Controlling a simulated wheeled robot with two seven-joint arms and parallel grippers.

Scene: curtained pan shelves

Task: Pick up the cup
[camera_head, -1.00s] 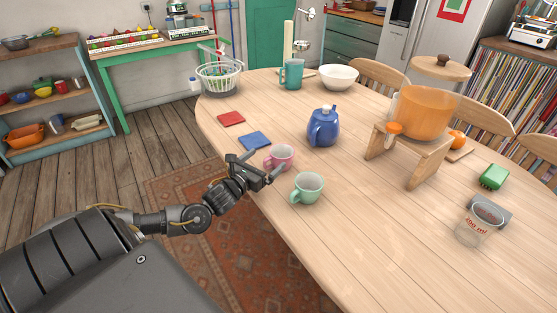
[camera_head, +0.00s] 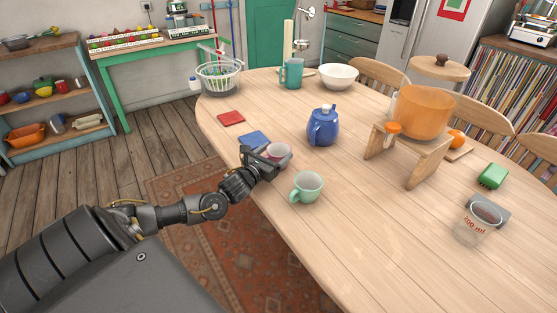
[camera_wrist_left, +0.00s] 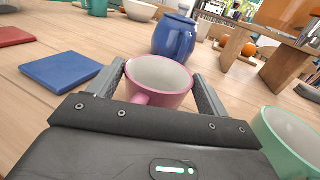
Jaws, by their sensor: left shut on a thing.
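A pink cup (camera_head: 281,152) is at the left edge area of the wooden table, upright, with its handle towards my gripper. My left gripper (camera_head: 277,154) is shut on the pink cup. In the left wrist view the pink cup (camera_wrist_left: 158,80) sits between the two fingers, one on each side of it. A mint green cup (camera_head: 307,187) stands just to the right and nearer; it also shows at the right edge of the left wrist view (camera_wrist_left: 290,140). My right gripper is not in view.
A blue teapot (camera_head: 323,127) stands behind the pink cup. A blue coaster (camera_head: 254,139) and a red coaster (camera_head: 231,118) lie to the left. An orange dispenser (camera_head: 422,110) on a wooden stand is further right.

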